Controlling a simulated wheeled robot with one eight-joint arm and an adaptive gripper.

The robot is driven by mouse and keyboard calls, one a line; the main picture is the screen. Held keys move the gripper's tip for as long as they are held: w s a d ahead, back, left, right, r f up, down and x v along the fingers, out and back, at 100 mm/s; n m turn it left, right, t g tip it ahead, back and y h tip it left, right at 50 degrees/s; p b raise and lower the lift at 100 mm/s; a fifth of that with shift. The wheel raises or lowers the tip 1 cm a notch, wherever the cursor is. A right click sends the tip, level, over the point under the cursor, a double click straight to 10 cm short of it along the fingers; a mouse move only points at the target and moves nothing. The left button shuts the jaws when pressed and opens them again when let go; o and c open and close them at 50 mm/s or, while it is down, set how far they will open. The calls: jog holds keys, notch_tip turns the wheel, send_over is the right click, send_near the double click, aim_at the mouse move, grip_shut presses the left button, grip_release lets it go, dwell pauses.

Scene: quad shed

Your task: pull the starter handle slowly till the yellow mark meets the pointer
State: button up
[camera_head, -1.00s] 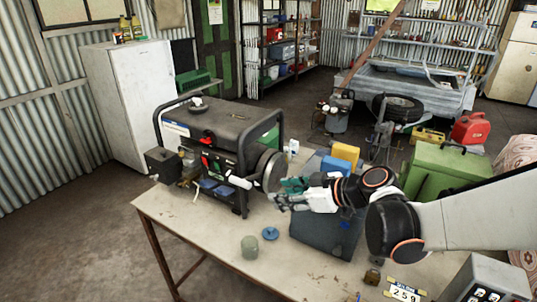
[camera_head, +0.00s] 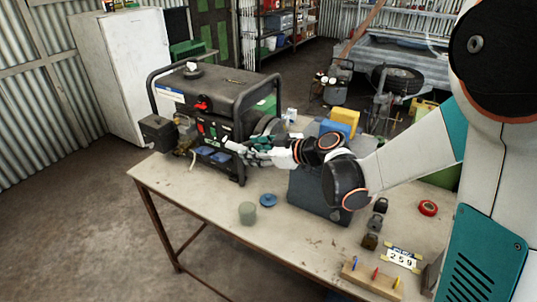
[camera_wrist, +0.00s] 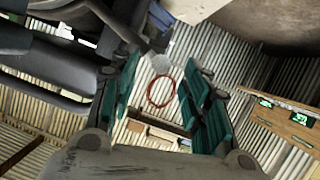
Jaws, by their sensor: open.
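The black generator (camera_head: 214,110) stands on the workbench with a tubular frame. A small white grip, apparently the starter handle (camera_head: 235,147), shows at its right front corner, close to my fingertips. My gripper (camera_head: 252,152) is beside the generator's right end and overlaps the round starter housing (camera_head: 264,126). In the wrist view my gripper (camera_wrist: 158,88) has its teal fingers spread apart. A pale grey rounded piece (camera_wrist: 159,64) shows between them; I cannot tell whether it is the handle. The yellow mark and the pointer cannot be made out in either view.
The bench (camera_head: 222,198) holds a blue lidded disc (camera_head: 268,200), a green-grey cup (camera_head: 247,212), a dark blue case (camera_head: 310,195) and a red tape roll (camera_head: 428,208). A yellow container (camera_head: 345,118) stands behind my wrist. The front left bench top is clear.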

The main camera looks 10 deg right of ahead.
aim_at(248, 149)
jog(key=shift+x, duration=1.5)
grip_shut()
